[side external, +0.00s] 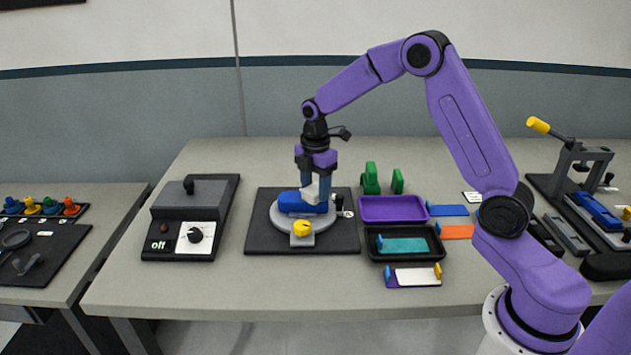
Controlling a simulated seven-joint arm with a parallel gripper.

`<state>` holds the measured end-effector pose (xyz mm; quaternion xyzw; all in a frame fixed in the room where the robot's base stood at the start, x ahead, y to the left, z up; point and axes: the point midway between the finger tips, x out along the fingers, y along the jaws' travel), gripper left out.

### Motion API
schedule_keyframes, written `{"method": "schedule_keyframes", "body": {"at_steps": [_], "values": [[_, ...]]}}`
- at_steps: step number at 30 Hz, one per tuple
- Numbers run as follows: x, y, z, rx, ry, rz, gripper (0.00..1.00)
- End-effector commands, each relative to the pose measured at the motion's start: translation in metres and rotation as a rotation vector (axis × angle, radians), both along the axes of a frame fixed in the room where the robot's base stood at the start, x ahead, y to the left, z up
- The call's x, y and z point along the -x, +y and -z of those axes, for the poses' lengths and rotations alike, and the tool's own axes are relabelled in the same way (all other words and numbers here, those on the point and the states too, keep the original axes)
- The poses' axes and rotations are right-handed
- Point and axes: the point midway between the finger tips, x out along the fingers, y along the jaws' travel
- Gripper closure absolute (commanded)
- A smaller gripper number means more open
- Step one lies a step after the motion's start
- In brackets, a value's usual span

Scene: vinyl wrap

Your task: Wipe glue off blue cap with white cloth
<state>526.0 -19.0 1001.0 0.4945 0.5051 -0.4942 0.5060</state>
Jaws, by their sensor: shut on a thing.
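The blue cap (294,203) lies on a round light-grey stand (282,222) on a black mat. My gripper (314,190) points down over the right part of the cap. It is shut on a small white piece (310,194), which looks like the white cloth. The cloth is at the cap's right end and seems to touch it, though the fingers hide part of the contact. No glue can be made out on the cap at this size.
A yellow knob (302,229) sits at the stand's front. A control box (190,220) reading "off" stands left. A purple tray (393,208) and a black tray (375,256) lie right, with green blocks (371,179) behind. The front table strip is clear.

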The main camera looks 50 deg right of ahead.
Motion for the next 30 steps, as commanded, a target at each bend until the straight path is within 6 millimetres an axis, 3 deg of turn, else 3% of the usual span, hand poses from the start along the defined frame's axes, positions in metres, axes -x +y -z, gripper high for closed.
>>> {"method": "schedule_keyframes", "body": {"at_steps": [9, 11, 30], "values": [[0.016, 0.017, -0.004, -0.001, 0.001, 0.000, 0.72], [0.015, 0.017, -0.022, -0.002, -0.005, -0.001, 0.72], [0.015, 0.016, -0.077, -0.001, -0.001, 0.000, 0.72]]}}
